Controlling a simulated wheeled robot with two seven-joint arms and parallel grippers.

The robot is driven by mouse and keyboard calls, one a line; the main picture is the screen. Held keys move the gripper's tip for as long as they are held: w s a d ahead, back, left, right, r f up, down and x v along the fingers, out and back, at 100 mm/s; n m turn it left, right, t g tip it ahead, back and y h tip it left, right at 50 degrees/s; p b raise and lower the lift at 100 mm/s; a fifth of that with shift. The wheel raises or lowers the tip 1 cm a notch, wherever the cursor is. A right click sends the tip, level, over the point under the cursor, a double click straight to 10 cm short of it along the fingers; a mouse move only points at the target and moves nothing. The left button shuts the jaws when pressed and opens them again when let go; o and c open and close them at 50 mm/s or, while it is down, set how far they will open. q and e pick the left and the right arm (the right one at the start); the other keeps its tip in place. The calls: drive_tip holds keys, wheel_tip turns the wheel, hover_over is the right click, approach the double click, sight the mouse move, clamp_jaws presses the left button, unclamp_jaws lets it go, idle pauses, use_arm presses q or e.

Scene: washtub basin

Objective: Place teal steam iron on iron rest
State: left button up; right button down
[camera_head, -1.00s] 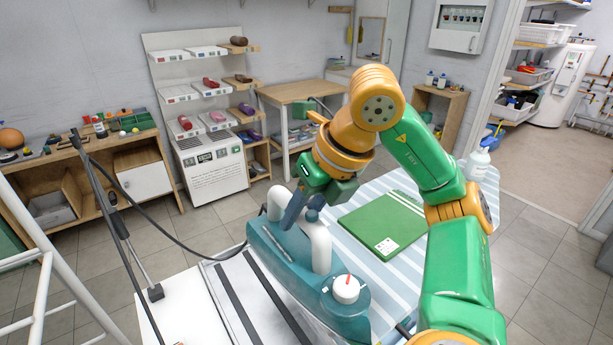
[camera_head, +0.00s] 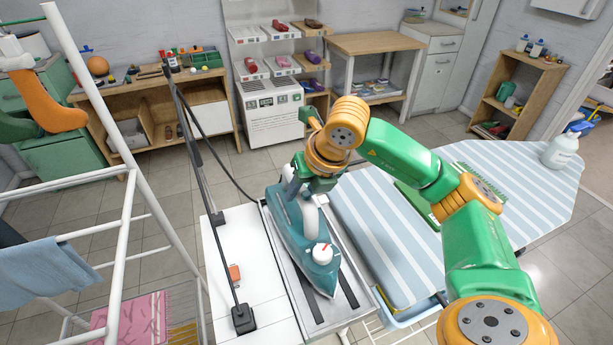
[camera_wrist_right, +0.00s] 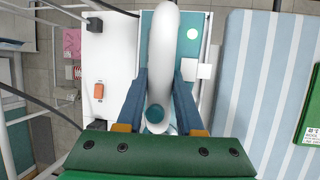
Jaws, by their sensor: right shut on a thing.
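The teal steam iron (camera_head: 305,235) has a white handle and a white dial with a red mark. It is over the iron rest (camera_head: 348,312), a metal tray with dark strips, at the near left end of the ironing board. Its tip points toward me. I cannot tell whether its sole touches the strips. My right gripper (camera_head: 297,182) is shut on the iron's handle. In the right wrist view the blue fingers (camera_wrist_right: 160,88) stand either side of the white handle (camera_wrist_right: 162,45). My left gripper is out of view.
A striped ironing board (camera_head: 385,245) lies right of the rest, with a green flat item (camera_head: 412,203) and a spray bottle (camera_head: 562,150). A white panel with an orange switch (camera_head: 235,273) and a cord pole (camera_head: 208,185) stand left. A white drying rack (camera_head: 118,260) is further left.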

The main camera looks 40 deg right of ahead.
drive_tip(key=shift+d+f, duration=0.1)
drive_tip(key=shift+f, duration=0.35)
drive_tip(key=c, duration=0.5)
unclamp_jaws()
drive_tip(key=shift+s+f, duration=0.1)
drive_tip(key=shift+c, duration=0.2)
drive_tip(key=shift+s, duration=0.1)
drive_tip(key=shift+r, duration=0.25)
drive_tip(key=a+v, duration=0.1)
drive_tip(key=v, duration=1)
drive_tip(key=shift+d+r, duration=0.4)
drive_tip(key=shift+d, duration=0.05)
drive_tip(key=shift+s, duration=0.15)
